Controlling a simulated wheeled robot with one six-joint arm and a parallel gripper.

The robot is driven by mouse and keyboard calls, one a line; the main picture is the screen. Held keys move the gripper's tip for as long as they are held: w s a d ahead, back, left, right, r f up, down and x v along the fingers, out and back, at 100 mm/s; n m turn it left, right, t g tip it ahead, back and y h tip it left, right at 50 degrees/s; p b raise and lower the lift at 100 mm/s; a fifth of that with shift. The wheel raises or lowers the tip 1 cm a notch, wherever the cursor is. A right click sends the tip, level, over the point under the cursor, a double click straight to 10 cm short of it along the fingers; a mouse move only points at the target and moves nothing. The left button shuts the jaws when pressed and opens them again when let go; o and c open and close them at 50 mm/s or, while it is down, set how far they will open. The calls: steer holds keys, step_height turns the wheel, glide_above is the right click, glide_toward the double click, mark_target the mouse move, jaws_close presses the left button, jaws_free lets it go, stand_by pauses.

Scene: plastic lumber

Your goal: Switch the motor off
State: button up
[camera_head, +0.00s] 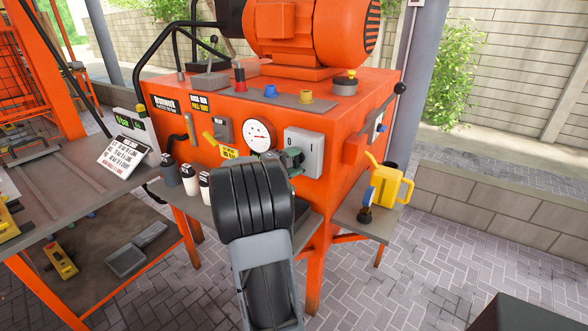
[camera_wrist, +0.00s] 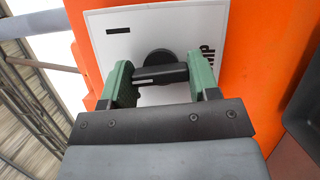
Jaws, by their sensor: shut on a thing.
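The orange motor (camera_head: 320,35) sits on top of the orange machine. A light grey switch box (camera_head: 311,148) is on the machine's front; its white plate (camera_wrist: 108,35) fills the upper middle of the wrist view. A round black knob with a bar handle (camera_wrist: 160,75) stands on this plate. My gripper (camera_head: 293,158) is at the switch box, its green fingers (camera_wrist: 161,83) shut on the handle from both sides. The handle lies nearly level in the wrist view. A short black bar mark is at the plate's upper left. Black lettering on its right is partly hidden by a finger.
Red, blue and yellow buttons line the ledge above. Bottles (camera_head: 190,178) stand at left, a yellow can (camera_head: 388,187) at right. Paved floor is open at right.

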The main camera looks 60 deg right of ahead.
steer(key=n+h+b, duration=0.1)
steer(key=n, duration=0.2)
steer(key=n+h+b, duration=0.1)
steer(key=n, duration=0.2)
steer(key=shift+f+t, duration=0.1)
steer(key=shift+t, duration=0.2)
stand_by(0.4)
steer(key=o, duration=0.9)
steer(key=v, duration=0.9)
steer(key=b+v, duration=0.1)
steer(key=v, duration=0.3)
steer(key=shift+a+f, duration=0.35)
steer(key=shift+w+n, duration=0.1)
steer(key=shift+n, duration=0.2)
